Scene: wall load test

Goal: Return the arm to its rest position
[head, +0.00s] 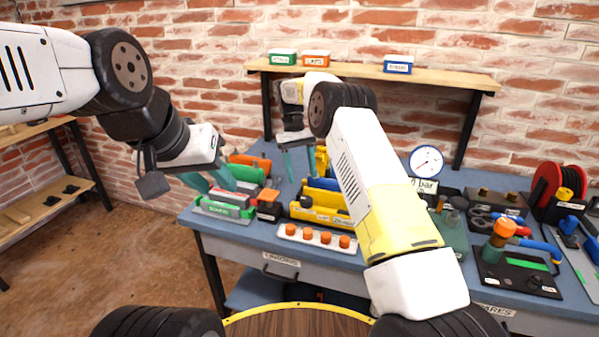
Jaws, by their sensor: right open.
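My left arm comes in from the upper left. My right arm reaches up and over the middle of the bench. Its gripper (300,168) points down with its fingers apart and empty, behind the yellow tray (322,216). My right forearm hides part of the bench behind it.
The blue workbench (210,232) holds a white strip with orange caps (317,237), a round gauge (426,161), a black box with a green stripe (520,272) and a red reel (546,187). A wall shelf (440,80) carries small boxes. A wooden rack (35,205) stands left.

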